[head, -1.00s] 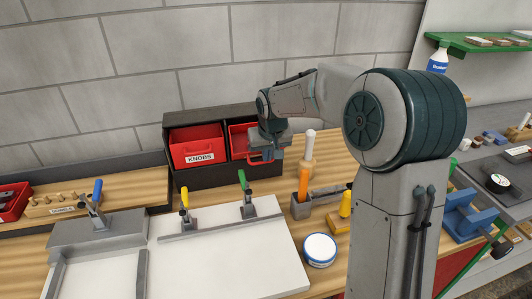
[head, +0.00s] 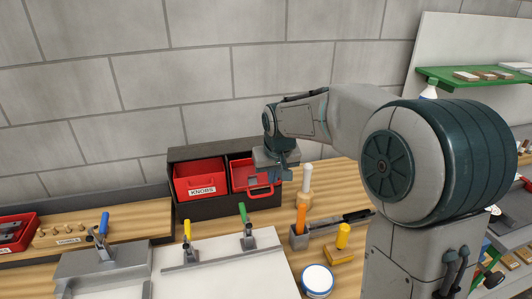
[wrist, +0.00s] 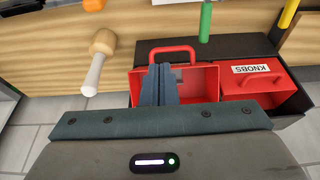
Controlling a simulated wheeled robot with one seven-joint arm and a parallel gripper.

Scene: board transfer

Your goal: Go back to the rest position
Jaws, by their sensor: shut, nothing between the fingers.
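My gripper (head: 283,175) is at the end of my bent arm, just in front of and above the right red drawer (head: 242,171) of the dark cabinet. In the wrist view its blue-grey fingers (wrist: 160,85) are together with nothing between them. They overlap the open red drawer (wrist: 199,83), whose handle loop shows beyond them. I cannot tell from the pictures whether the fingers touch the drawer.
The left red drawer, labelled KNOBS (head: 199,180), is beside it. A white board (head: 215,270) with toggle clamps lies in front. A block wall rises behind.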

